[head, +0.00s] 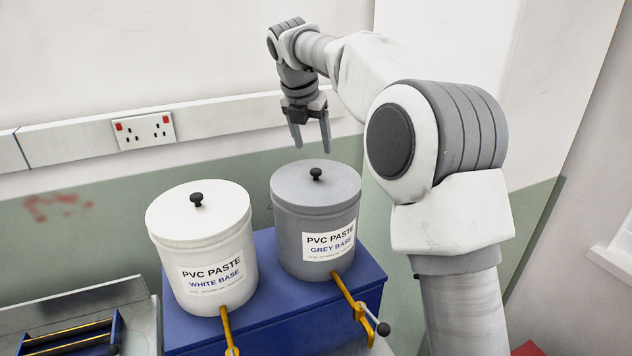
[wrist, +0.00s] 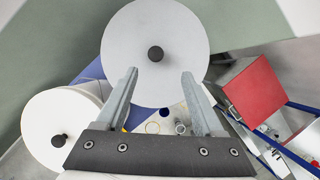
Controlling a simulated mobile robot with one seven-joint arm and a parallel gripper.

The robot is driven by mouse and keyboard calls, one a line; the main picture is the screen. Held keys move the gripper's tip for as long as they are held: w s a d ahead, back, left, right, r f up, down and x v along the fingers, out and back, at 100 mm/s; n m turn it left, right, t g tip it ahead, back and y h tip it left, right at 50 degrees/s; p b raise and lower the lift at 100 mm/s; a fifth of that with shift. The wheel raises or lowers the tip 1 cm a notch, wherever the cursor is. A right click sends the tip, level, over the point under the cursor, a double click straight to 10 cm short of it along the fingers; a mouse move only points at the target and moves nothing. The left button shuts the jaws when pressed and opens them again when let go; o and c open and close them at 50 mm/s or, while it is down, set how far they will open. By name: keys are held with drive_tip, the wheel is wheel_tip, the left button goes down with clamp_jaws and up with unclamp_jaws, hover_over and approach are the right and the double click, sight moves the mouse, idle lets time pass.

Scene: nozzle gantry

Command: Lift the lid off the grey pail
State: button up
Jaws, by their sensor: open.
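The grey pail (head: 308,236) stands on a blue stand and is labelled PVC PASTE GREY BASE. Its flat grey lid (head: 340,187) is on, with a small black knob (head: 316,173) in the middle. In the wrist view the lid (wrist: 182,31) and its knob (wrist: 155,54) lie just beyond the fingertips, near the middle line between them. My gripper (head: 312,151) is open and empty, pointing down above the lid, apart from the knob. It also shows in the wrist view (wrist: 159,72).
A white pail (head: 205,257) with its own lid and black knob stands to the left on the blue stand (head: 270,325). Yellow taps stick out in front of both pails. A wall socket (head: 144,130) is behind. A red box (wrist: 257,92) shows in the wrist view.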

sight(316, 170)
drive_tip(key=x, duration=0.4)
drive_tip(key=shift+w+a+p+x, duration=0.1)
drive_tip(key=shift+a+p+x, duration=0.1)
drive_tip(key=shift+x, duration=0.65)
drive_tip(key=shift+w+a+p+x, duration=0.1)
drive_tip(key=shift+p+x, duration=0.1)
drive_tip(key=shift+x, duration=0.65)
drive_tip(key=shift+a+p+x, duration=0.1)
drive_tip(key=shift+p+x, duration=0.1)
drive_tip(key=shift+x, duration=0.7)
drive_tip(key=shift+r, duration=0.1)
clamp_jaws()
